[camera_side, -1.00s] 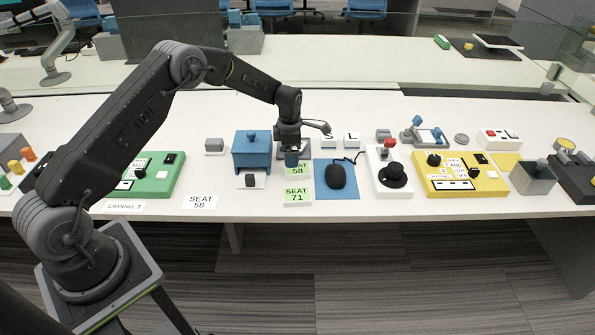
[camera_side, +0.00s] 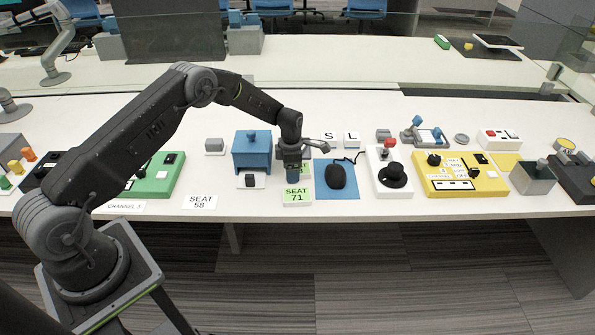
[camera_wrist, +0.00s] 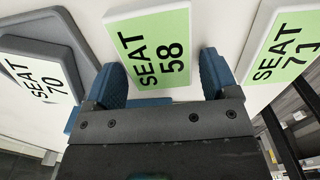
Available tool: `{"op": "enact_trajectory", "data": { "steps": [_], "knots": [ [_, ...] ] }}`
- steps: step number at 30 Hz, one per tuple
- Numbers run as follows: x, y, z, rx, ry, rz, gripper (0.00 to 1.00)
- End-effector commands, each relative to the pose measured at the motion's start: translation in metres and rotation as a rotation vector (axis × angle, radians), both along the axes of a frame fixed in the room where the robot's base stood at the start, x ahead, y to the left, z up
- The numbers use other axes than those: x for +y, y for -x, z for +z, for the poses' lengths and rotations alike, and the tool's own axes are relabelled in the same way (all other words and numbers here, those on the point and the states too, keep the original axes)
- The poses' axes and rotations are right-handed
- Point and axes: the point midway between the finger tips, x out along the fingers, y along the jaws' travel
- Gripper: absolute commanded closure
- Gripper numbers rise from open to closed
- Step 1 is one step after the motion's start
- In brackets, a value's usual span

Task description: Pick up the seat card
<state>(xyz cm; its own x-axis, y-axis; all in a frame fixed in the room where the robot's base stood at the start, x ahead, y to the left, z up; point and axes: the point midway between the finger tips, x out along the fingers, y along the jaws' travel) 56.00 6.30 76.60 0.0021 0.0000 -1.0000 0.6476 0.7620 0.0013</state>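A green-faced card reading SEAT 58 (camera_wrist: 155,50) shows in the wrist view between the two blue fingertips of my gripper (camera_wrist: 163,78). The gripper is open, with one finger on each side of the card's near end; I cannot tell whether they touch it. In the side view my gripper (camera_side: 292,170) points down and hides most of this card. A second green card, SEAT 71 (camera_side: 297,196), lies on the white table just in front of the gripper; it also shows at the right of the wrist view (camera_wrist: 285,45).
A SEAT 70 label (camera_wrist: 38,78) on a grey piece is at the left in the wrist view. A blue box (camera_side: 252,150) stands left of the gripper. A black mouse (camera_side: 335,176) on a blue mat is to the right. A white SEAT 58 label (camera_side: 200,202) lies near the table edge.

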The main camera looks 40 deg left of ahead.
Motion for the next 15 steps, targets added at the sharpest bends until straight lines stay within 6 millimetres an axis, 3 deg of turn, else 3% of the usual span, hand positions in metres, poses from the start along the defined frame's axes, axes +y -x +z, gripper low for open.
{"op": "enact_trajectory", "data": {
  "steps": [2, 13, 15],
  "knots": [
    [0.0, 0.0, 0.0002, 0.0, 0.0, 0.0, 0.28],
    [0.0, 0.0, 0.0003, 0.0, 0.0, 0.0, 0.63],
    [0.0, -0.0001, 0.0005, 0.0, 0.0, 0.0, 0.63]
  ]
}}
